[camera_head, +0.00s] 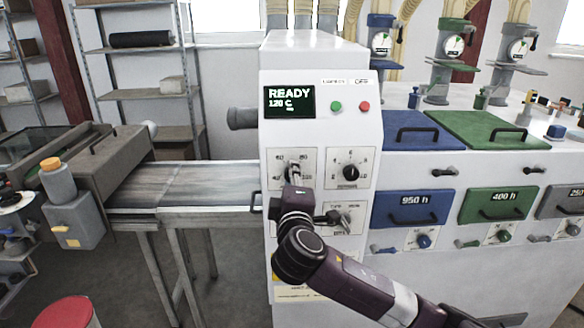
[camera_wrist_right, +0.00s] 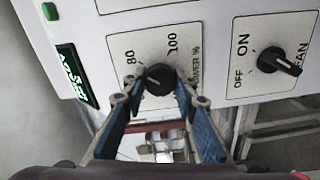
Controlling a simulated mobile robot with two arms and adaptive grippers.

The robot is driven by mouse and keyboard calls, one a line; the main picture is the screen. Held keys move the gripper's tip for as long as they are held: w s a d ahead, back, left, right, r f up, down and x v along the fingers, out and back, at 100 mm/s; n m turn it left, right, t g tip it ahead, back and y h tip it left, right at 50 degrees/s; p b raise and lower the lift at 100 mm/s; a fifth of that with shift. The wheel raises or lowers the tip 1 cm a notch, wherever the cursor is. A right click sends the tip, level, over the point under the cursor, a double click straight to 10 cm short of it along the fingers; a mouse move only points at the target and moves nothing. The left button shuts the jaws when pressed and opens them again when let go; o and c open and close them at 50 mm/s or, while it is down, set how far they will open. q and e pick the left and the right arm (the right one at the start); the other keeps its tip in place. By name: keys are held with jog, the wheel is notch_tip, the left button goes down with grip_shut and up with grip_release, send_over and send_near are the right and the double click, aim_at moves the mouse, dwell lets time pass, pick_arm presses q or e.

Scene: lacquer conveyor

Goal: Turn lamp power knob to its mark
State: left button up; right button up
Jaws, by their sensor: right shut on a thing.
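The lamp power knob (camera_wrist_right: 160,76) is a round black dial on a white plate marked "80", "100" and "POWER %". My right gripper (camera_wrist_right: 160,90) is shut on it, with one blue-padded finger on each side. The knob's pointer is hidden, and I cannot tell where it points or see its mark. In the head view my right gripper (camera_head: 293,180) is at the upper left dial plate (camera_head: 308,160) of the white panel and covers most of the knob. My left gripper is in neither view.
In the wrist view a fan knob (camera_wrist_right: 277,61) marked ON and OFF sits beside it. The panel also has a second dial (camera_head: 350,172), green (camera_head: 336,106) and red (camera_head: 364,106) buttons and a display (camera_head: 290,102) reading READY, 120 C. A conveyor (camera_head: 190,183) stands at left.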

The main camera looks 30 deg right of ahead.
jog(key=n+p, duration=0.2)
jog(key=n, duration=0.5)
jog(key=n+p, duration=0.3)
jog(key=n, duration=0.5)
jog(key=shift+f+h, duration=0.2)
jog(key=shift+h, duration=0.1)
dwell(0.4)
jog(key=o, duration=1.2)
jog(key=shift+c, duration=0.2)
jog(key=v, duration=1.2)
